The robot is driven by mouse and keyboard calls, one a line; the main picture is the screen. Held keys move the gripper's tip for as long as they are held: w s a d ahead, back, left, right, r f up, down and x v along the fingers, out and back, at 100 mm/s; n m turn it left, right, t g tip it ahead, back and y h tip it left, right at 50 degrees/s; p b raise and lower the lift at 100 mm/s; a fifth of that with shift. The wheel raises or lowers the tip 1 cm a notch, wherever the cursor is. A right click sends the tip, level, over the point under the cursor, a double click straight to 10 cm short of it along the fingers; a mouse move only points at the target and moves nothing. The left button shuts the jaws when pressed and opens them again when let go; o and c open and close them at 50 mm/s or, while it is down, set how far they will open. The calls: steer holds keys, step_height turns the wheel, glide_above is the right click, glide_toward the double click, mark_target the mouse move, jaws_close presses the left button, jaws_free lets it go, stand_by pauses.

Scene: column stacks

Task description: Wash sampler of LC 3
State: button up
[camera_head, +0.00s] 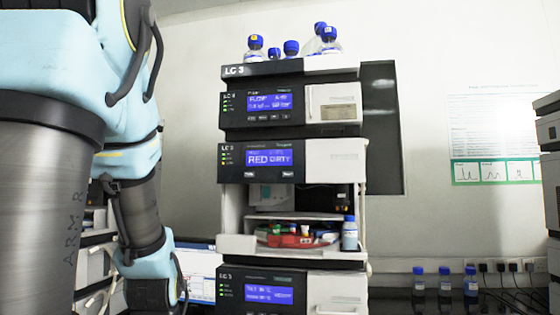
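The column stack labelled LC 3 (292,70) stands in the middle of the head view. Its upper module (262,103) has a lit blue screen and a closed white door panel. The module below it (257,160) has a blue screen that seems to read "RED DIRTY". Under that is an open bay (300,222) with a red tray (290,240) of small items and a blue-capped bottle (349,235) at its right. The lowest module (258,293) also has a lit blue screen. I cannot tell which module is the sampler. My arm fills the left side; my gripper is not in view.
Several blue-capped bottles (291,48) stand on top of the stack. More dark bottles (444,282) stand on the bench at right, beside plugs and cables (505,268). Another stack (549,150) edges in at far right. A monitor (200,272) is behind my arm.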

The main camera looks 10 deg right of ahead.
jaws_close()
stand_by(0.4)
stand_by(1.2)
